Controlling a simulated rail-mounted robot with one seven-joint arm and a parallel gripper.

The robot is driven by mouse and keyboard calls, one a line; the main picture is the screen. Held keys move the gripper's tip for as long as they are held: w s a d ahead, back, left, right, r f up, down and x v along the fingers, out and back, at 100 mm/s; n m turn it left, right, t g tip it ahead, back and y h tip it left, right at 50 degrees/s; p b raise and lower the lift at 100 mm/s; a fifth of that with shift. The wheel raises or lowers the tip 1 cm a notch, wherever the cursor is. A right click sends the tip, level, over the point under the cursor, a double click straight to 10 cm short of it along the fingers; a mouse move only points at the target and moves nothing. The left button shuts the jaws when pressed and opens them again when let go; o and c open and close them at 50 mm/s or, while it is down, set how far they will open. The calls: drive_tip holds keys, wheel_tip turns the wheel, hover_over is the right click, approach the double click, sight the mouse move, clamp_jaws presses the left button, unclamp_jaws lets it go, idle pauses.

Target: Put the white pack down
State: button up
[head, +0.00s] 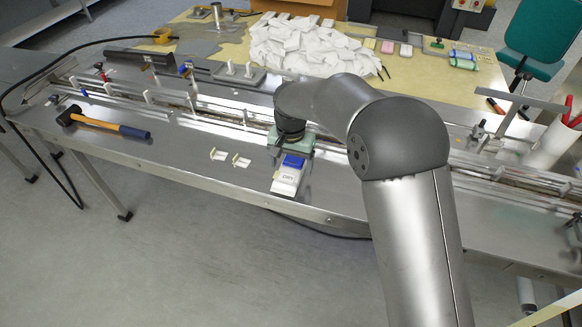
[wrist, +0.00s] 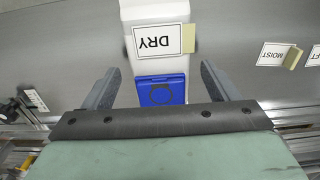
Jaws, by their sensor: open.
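The white pack (head: 286,181) lies on the steel bench near its front edge, with a blue lid and a label reading DRY. It also shows in the wrist view (wrist: 158,15), its blue lid (wrist: 161,90) toward my gripper. My gripper (wrist: 159,80) is open, with one finger on each side of the lid end and a visible gap between each finger and the pack. In the head view my gripper (head: 290,150) is over the lid end of the pack, its fingertips mostly hidden.
Small cards stand left of the pack, one labelled MOIST (wrist: 274,55). A mallet (head: 100,124) lies farther left. Conveyor rails (head: 190,100) run behind. Bench between mallet and cards is clear.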

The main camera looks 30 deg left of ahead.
sight(291, 169)
wheel_tip(291, 169, up, 10)
drive_tip(key=shift+b, duration=0.4)
drive_tip(key=w+d+r+m, duration=0.1)
drive_tip(key=d+r, duration=0.1)
drive_tip(key=d, duration=1.2)
drive_tip(key=d+r+m, duration=0.1)
drive_tip(key=d+r, duration=0.2)
drive_tip(key=d, duration=1.1)
drive_tip(key=s+d+f, duration=0.2)
drive_tip(key=s+d, duration=0.6)
drive_tip(key=d, duration=0.1)
drive_tip(key=s+d+f+m, duration=0.1)
drive_tip(key=s+d+f, duration=0.2)
drive_tip(key=s+d, duration=0.6)
drive_tip(key=shift+d+f, duration=0.25)
drive_tip(key=shift+d, duration=0.3)
